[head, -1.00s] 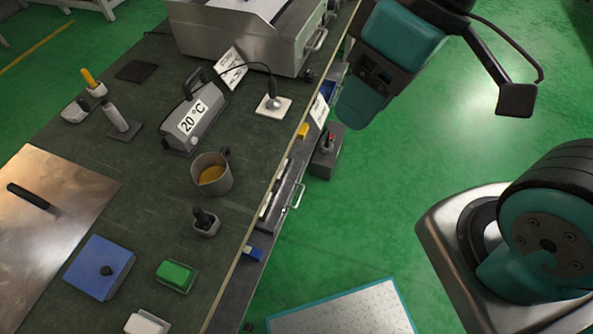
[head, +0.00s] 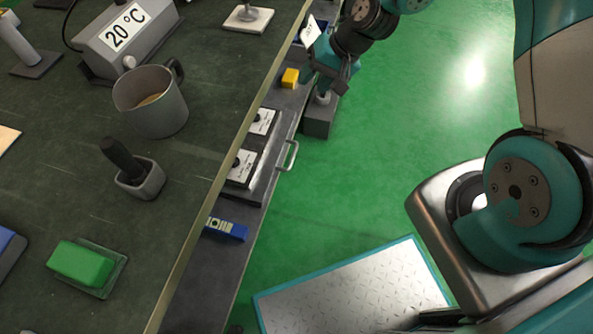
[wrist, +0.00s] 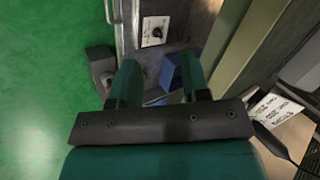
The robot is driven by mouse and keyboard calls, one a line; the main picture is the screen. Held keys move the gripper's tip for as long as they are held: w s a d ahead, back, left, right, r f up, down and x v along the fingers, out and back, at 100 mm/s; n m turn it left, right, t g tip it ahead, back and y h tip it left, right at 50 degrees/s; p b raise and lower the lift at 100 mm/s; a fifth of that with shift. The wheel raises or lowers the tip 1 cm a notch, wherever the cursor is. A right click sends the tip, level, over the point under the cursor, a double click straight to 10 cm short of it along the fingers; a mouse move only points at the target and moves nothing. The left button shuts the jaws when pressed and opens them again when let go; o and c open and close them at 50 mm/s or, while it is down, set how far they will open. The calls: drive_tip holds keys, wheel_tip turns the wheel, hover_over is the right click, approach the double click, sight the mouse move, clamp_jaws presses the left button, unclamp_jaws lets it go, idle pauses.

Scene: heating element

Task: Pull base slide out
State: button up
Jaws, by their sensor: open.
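What looks like the base slide (head: 260,188) is a dark tray with white labelled panels on the shelf below the bench top. A metal pull handle (head: 291,156) sticks out from its front edge. In the wrist view, a handle (wrist: 108,12) and a panel with a black knob (wrist: 155,32) show at the top. My gripper (head: 328,84) is beyond the handle, near the shelf edge and above a grey block. Its two fingers (wrist: 160,78) are spread in the wrist view, and I see nothing held. The bench top hides the slide's inner part.
A grey block (head: 318,122) stands beside the shelf edge under my gripper. A yellow item (head: 290,77) and a blue item (head: 226,229) lie on the shelf. A mug (head: 165,112) stands on the bench. Green floor right of the handle is clear.

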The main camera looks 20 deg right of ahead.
drive_tip(key=w+d+f+m+t+b, duration=0.1)
drive_tip(key=d+f+m+b, duration=0.2)
drive_tip(key=f, duration=0.9)
drive_tip(key=d+f+m+b, duration=0.1)
drive_tip(key=d+f+b, duration=0.3)
drive_tip(key=f, duration=0.9)
drive_tip(key=b, duration=0.9)
approach(294, 156)
drive_tip(key=x, duration=0.8)
drive_tip(key=shift+w+a+f, duration=0.1)
drive_tip(key=shift+f, duration=0.15)
clamp_jaws()
